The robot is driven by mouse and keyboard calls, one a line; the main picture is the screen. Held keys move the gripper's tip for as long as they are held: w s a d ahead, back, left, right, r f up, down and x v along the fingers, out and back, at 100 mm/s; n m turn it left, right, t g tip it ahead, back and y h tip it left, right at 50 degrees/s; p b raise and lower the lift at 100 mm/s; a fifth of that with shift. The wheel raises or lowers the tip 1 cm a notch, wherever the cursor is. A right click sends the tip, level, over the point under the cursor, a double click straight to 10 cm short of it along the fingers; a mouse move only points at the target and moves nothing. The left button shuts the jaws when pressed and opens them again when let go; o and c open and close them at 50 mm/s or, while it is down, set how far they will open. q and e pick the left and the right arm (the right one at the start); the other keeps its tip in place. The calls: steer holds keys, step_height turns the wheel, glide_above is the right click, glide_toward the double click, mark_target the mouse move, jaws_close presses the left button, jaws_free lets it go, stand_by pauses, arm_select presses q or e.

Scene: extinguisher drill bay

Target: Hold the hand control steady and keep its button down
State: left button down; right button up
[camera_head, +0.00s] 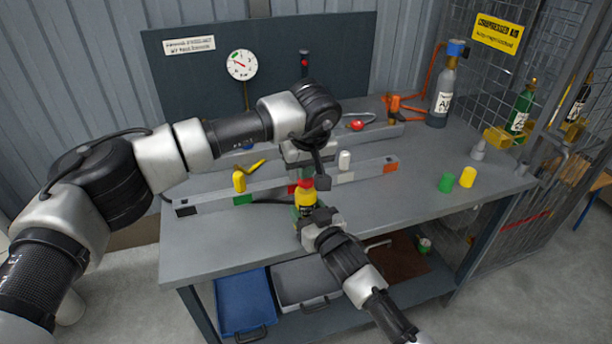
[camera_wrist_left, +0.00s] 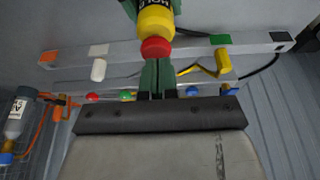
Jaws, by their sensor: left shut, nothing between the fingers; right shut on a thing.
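The hand control (camera_head: 306,201) is a yellow body with dark lettering and a red button (camera_head: 306,183) on top. It stands roughly upright above the bench's front part. My right gripper (camera_head: 306,212) is shut on its body from the front. In the left wrist view the yellow body (camera_wrist_left: 156,20) and red button (camera_wrist_left: 155,48) show, with green fingers on either side of the body. My left gripper (camera_wrist_left: 157,78) is shut and empty, its fingertips at the red button and seemingly touching it. How far the button is pressed cannot be told. The head view partly hides these fingertips.
The grey bench (camera_head: 230,240) carries a long rail (camera_head: 275,183) with coloured patches, a yellow piece (camera_head: 239,181) and a white piece (camera_head: 345,160) behind the control. Green (camera_head: 446,181) and yellow (camera_head: 468,177) caps stand right. A grey cylinder (camera_head: 443,95) stands at the back right.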

arm_select(q)
steer(key=a+v, duration=0.1)
steer(key=v, duration=1)
steer(key=shift+d+r, duration=0.3)
steer(key=shift+d, duration=0.2)
arm_select(e)
steer(key=o, duration=1.3)
